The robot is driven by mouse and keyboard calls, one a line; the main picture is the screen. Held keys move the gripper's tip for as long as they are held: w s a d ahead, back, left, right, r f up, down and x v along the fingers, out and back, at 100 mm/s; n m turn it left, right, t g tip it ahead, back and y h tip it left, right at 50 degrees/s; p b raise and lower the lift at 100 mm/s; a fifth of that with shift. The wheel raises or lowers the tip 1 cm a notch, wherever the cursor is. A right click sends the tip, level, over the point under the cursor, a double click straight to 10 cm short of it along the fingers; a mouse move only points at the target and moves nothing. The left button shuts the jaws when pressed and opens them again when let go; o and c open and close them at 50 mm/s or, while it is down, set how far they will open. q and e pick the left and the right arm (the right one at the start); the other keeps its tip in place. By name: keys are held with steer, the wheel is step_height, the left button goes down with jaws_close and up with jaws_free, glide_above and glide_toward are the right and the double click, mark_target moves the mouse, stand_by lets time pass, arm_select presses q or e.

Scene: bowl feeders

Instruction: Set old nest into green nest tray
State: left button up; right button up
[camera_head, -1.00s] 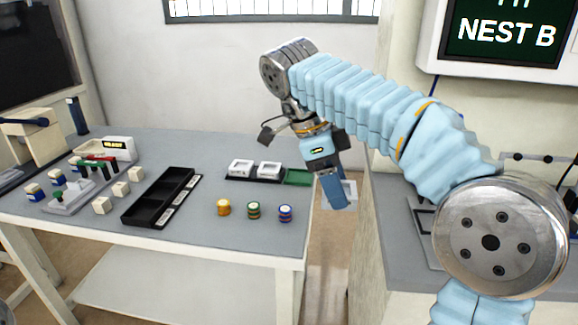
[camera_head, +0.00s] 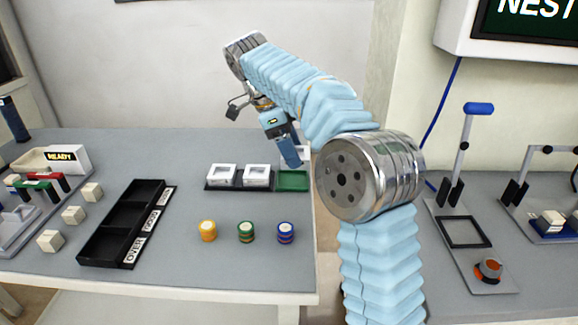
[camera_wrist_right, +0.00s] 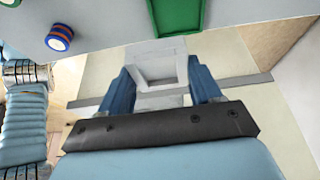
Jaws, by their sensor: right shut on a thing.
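The old nest, a white square frame-like block (camera_wrist_right: 158,62), sits between the two blue fingers of my right gripper (camera_wrist_right: 158,85), which is shut on it. In the head view my right gripper (camera_head: 288,153) hangs by the table's right edge, and a bit of the white nest (camera_head: 304,153) shows beside its finger. The green nest tray (camera_head: 293,181) is an empty green recess at the right end of a dark rack. In the right wrist view the green tray (camera_wrist_right: 178,18) lies beyond the nest, apart from it. My left gripper is out of view.
Two white nests (camera_head: 222,174) stand in the rack left of the green tray. Yellow, green and blue round stacks (camera_head: 246,232) stand in front. A black three-part tray (camera_head: 128,222) lies to the left. Another bench with a lever fixture (camera_head: 465,232) is at the right.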

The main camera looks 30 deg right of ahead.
steer(key=w+f, duration=0.1)
steer(key=w+d+f, duration=0.1)
steer(key=f, duration=0.1)
steer(key=shift+w+f, duration=0.3)
steer(key=f, duration=0.3)
steer(key=shift+w+d+f, duration=0.15)
steer(key=shift+w+f, duration=0.05)
steer(key=shift+f, duration=0.15)
